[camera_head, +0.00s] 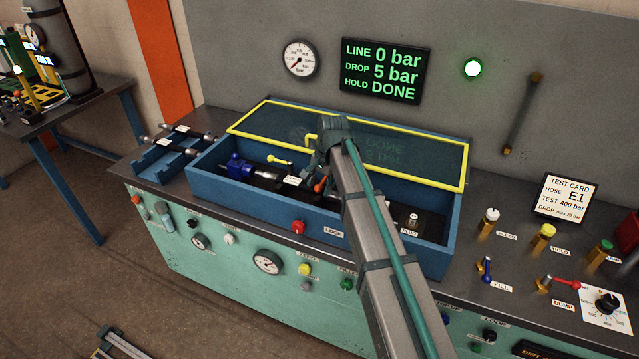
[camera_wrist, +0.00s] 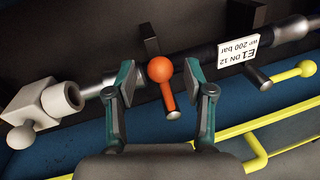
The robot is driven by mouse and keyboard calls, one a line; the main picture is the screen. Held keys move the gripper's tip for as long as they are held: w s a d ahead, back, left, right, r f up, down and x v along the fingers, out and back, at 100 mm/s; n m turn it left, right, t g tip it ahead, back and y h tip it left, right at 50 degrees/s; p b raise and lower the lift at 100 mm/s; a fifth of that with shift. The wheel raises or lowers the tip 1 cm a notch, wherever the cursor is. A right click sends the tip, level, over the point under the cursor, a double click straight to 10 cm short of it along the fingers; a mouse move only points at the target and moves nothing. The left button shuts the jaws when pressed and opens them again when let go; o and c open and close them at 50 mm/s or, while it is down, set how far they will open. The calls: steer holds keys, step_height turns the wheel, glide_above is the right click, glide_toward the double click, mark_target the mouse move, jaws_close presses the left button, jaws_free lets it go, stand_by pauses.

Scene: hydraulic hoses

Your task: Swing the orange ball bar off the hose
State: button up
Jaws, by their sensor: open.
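The orange ball bar (camera_wrist: 168,97) shows in the wrist view as a round ball on a short stem, lying across the dark hose (camera_wrist: 208,56). Its orange ball also shows in the head view (camera_head: 320,187), just below my gripper. The hose carries a white tag (camera_wrist: 238,54) reading E1 DN 12, WP 200 bar. My gripper (camera_wrist: 157,77) is open, with one finger on each side of the ball and gaps visible on both sides. In the head view my gripper (camera_head: 324,165) is inside the blue trough, and my arm hides part of the hose.
The blue trough (camera_head: 222,192) has its yellow-framed lid (camera_head: 400,150) raised behind. A yellow ball bar (camera_wrist: 288,74) lies right of the tag. A pale fitting (camera_wrist: 38,106) is at the left. The display (camera_head: 383,70) reads LINE 0 bar, DROP 5 bar, HOLD DONE.

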steer(key=shift+f, duration=0.15)
steer(key=shift+c, duration=0.2)
jaws_close()
